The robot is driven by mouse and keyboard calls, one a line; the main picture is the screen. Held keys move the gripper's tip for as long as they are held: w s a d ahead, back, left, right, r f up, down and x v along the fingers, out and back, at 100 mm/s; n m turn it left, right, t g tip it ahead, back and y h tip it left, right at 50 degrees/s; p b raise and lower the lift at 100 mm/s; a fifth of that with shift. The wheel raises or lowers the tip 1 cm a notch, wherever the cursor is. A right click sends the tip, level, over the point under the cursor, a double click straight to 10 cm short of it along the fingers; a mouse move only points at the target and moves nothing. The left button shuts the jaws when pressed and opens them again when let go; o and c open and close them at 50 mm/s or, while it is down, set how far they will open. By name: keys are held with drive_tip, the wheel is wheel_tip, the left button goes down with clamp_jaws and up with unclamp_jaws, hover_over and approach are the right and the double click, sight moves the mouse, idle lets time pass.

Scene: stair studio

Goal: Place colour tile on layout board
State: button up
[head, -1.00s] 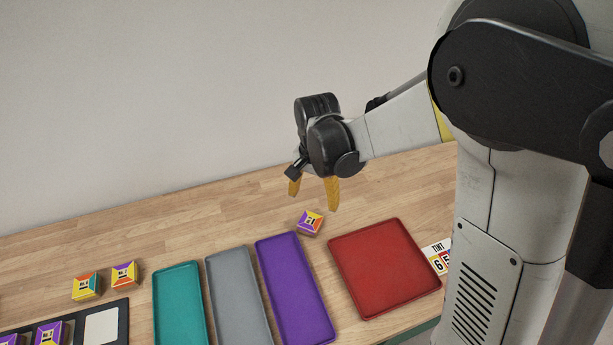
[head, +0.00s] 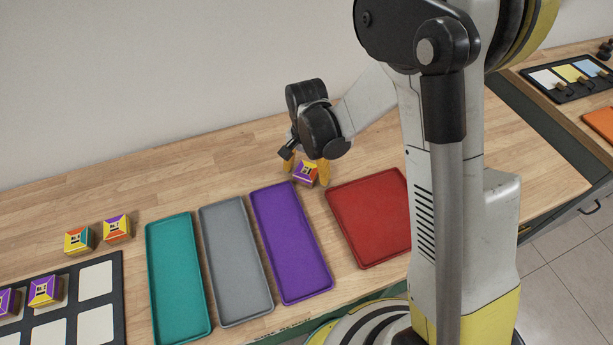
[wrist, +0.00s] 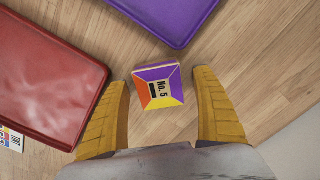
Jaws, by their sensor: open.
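A colour tile (head: 305,172) with purple, orange and yellow faces lies on the wooden bench behind the purple and red trays. In the wrist view the tile (wrist: 158,87) reads "No. 5" and sits between my two yellow fingers. My gripper (head: 306,176) is open around it, with a gap on each side. The dark layout board (head: 120,262) lies at the lower left, with pale squares. Two purple and yellow tiles, one of them at the board's upper row (head: 45,291), rest on it. Part of the board is outside the view.
Teal (head: 178,280), grey (head: 236,262), purple (head: 290,243) and red (head: 370,217) trays lie in a row right of the board. Two more tiles, one orange-teal (head: 79,240) and one purple-orange (head: 117,229), stand behind the board. Bare bench runs along the wall.

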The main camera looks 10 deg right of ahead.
sight(307, 170)
drive_tip(key=shift+r, duration=0.1)
drive_tip(key=c, duration=1.4)
drive_tip(key=shift+o, duration=0.2)
wheel_tip(307, 170, up, 4)
drive_tip(key=shift+r+p, duration=0.2)
drive_tip(key=shift+p, duration=0.95)
drive_tip(key=s+d+r+p, duration=0.3)
drive_tip(key=s+d+r, duration=0.3)
drive_tip(key=s+d, duration=0.2)
drive_tip(key=shift+d+r, duration=0.2)
drive_tip(key=shift+r, duration=0.1)
